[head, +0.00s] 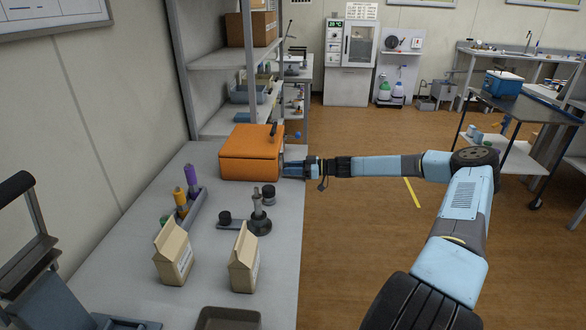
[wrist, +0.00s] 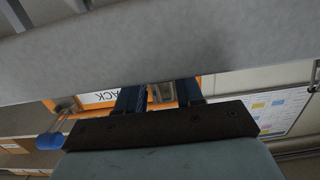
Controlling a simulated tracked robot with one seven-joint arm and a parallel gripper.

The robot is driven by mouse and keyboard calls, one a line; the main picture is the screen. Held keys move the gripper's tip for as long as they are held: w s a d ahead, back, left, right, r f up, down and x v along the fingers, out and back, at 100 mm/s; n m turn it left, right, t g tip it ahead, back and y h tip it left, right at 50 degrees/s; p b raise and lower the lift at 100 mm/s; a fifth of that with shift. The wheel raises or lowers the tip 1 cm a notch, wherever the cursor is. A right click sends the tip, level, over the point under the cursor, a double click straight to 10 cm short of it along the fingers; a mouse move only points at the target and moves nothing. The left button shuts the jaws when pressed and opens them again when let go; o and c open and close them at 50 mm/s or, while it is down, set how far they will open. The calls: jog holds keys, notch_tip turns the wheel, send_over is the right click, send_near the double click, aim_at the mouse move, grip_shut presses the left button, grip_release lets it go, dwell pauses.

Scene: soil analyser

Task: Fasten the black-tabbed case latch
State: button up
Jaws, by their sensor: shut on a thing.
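The orange case (head: 249,158) stands on the grey bench with its lid down. A dark upright part (head: 274,129) shows at its top right edge. My gripper (head: 286,168) is at the case's right side, low, close to the bench edge. In the wrist view, the two dark blue fingers of my gripper (wrist: 160,95) close around a small grey-beige piece, the case latch (wrist: 163,92), against the orange wall. The latch's black tab cannot be made out, and the fingers hide part of the latch.
Two paper bags (head: 174,254), a dark-based stand (head: 259,225) and a rack of coloured tools (head: 187,205) are on the near bench. Shelving (head: 230,62) rises behind the case. A blue knob (wrist: 50,141) shows beside the gripper.

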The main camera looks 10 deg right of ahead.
jog(key=shift+a+f+y, duration=0.15)
jog(key=shift+f+y, duration=0.2)
jog(key=shift+y, duration=0.15)
dwell(0.3)
jog(key=o, duration=1)
jog(key=shift+w+r, duration=0.1)
jog(key=shift+o, duration=0.2)
jog(key=v, duration=1.3)
jog(key=shift+s+d, duration=0.2)
jog(key=shift+d, duration=0.15)
jog(key=shift+a, duration=0.1)
